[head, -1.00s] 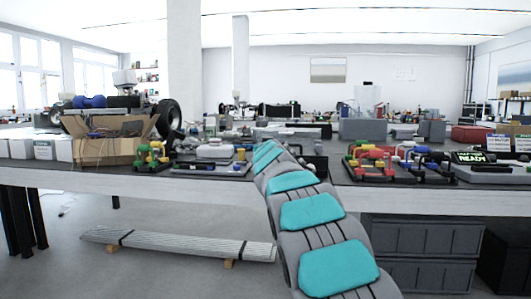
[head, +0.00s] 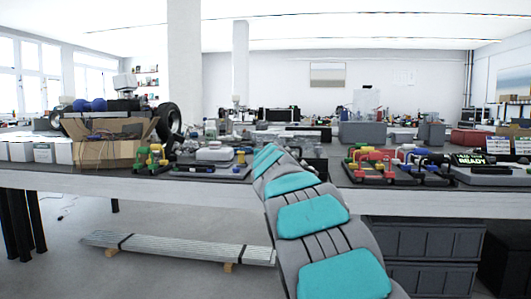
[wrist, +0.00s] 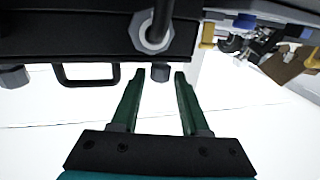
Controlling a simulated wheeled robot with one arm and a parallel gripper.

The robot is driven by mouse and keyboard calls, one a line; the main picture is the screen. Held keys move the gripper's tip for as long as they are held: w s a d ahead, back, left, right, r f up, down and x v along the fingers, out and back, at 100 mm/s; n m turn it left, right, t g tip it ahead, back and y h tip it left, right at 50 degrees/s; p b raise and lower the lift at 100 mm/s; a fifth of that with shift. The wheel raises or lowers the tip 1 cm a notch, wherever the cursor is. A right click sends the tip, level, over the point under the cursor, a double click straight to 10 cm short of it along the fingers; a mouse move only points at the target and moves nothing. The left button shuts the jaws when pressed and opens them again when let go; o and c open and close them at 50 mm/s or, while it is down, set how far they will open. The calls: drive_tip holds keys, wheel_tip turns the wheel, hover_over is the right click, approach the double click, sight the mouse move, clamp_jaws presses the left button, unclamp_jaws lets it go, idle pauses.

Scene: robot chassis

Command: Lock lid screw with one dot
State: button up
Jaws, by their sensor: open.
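In the wrist view my gripper (wrist: 160,78) is open, its two green fingers pointing up the picture toward a black case (wrist: 75,35). A small dark grey knob-like screw (wrist: 160,72) at the case edge shows between the fingertips, with gaps on both sides. A second similar knob (wrist: 15,77) sits at the far left of the case. A larger metal ring-shaped fitting (wrist: 153,32) is on the face of the case. I cannot make out any dots on the screws. In the head view my arm hides my gripper and most of its working spot.
A black handle (wrist: 87,75) sticks out from the case left of the fingers. In the head view the bench (head: 140,181) holds a cardboard box (head: 100,150), coloured clamp-like parts (head: 375,160) and a box with a "READY" display (head: 471,159). Room beside the fingers looks free.

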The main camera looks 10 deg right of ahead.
drive_tip(key=shift+s+a, duration=0.2)
drive_tip(key=shift+s, duration=2.1)
drive_tip(key=s+d+f+m+g+h+p, duration=0.1)
drive_tip(key=s+d+f+g+p, duration=0.3)
drive_tip(key=s+f, duration=0.6)
drive_tip(key=s+d+f+m+g+h+p, duration=0.15)
drive_tip(key=s+d+f+g, duration=0.45)
drive_tip(key=s, duration=0.7)
drive_tip(key=s+a+f+n+g+y+p, duration=0.1)
drive_tip(key=s+a+f+g, duration=0.2)
drive_tip(key=s, duration=0.9)
drive_tip(key=s+a+f+n+g+y+p, duration=0.1)
drive_tip(key=s+f, duration=0.4)
drive_tip(key=s, duration=0.7)
drive_tip(key=s+a+f+n+g+y+p, duration=0.1)
drive_tip(key=s+a+f+g+y+p, duration=0.1)
drive_tip(key=s, duration=1.1)
wheel_tip(320, 180, down, 2)
drive_tip(key=a+g+p, duration=0.1)
drive_tip(key=a+g, duration=0.2)
drive_tip(key=shift+f+g, duration=0.2)
drive_tip(key=shift+g, duration=0.2)
drive_tip(key=shift+n, duration=0.25)
